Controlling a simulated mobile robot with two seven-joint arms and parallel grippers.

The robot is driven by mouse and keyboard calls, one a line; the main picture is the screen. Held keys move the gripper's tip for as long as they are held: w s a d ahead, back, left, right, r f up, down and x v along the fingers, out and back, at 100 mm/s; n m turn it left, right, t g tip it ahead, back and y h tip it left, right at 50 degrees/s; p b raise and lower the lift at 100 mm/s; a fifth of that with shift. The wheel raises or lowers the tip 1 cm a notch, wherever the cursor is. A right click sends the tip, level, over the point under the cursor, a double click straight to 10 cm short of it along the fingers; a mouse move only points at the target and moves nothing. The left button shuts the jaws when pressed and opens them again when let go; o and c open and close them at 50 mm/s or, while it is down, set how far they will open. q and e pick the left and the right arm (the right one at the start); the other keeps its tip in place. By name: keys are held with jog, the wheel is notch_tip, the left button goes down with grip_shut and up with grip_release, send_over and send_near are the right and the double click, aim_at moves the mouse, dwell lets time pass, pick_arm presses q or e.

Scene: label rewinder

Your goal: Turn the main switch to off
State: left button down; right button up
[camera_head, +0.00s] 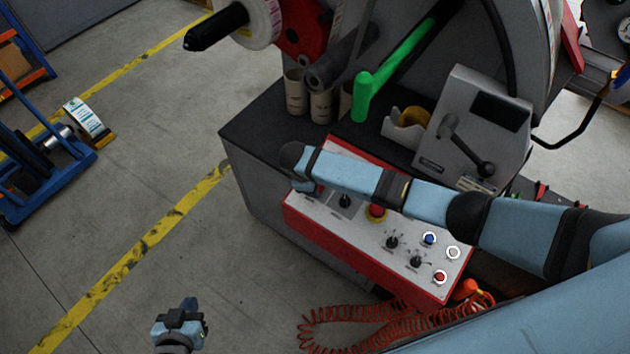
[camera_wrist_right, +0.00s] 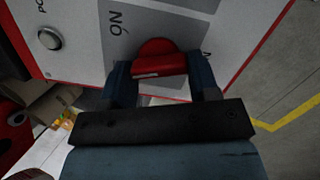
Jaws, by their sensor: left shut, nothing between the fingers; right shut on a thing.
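The main switch is a red knob (camera_wrist_right: 158,60) on the grey-white panel face (camera_wrist_right: 225,25) in the right wrist view, beside a grey patch lettered "ON". My right gripper (camera_wrist_right: 162,82) has its two blue fingers on either side of the knob and is shut on it. In the head view my right arm reaches in from the right across the control panel (camera_head: 330,222), with the right gripper (camera_head: 304,184) at the panel's left end; the main switch is hidden there. My left gripper (camera_head: 190,308) is shut and empty, low over the floor, away from the panel.
A tape dispenser (camera_head: 405,130) and green handle (camera_head: 363,95) stand behind.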

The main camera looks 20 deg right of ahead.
jog(key=shift+n, duration=0.7)
jog(key=o, duration=0.9)
jog(key=b+v, duration=0.1)
jog(key=v, duration=1.3)
jog(key=shift+s+a+f+b, duration=0.1)
jog(key=shift+a+b, duration=0.05)
jog(key=shift+b, duration=0.2)
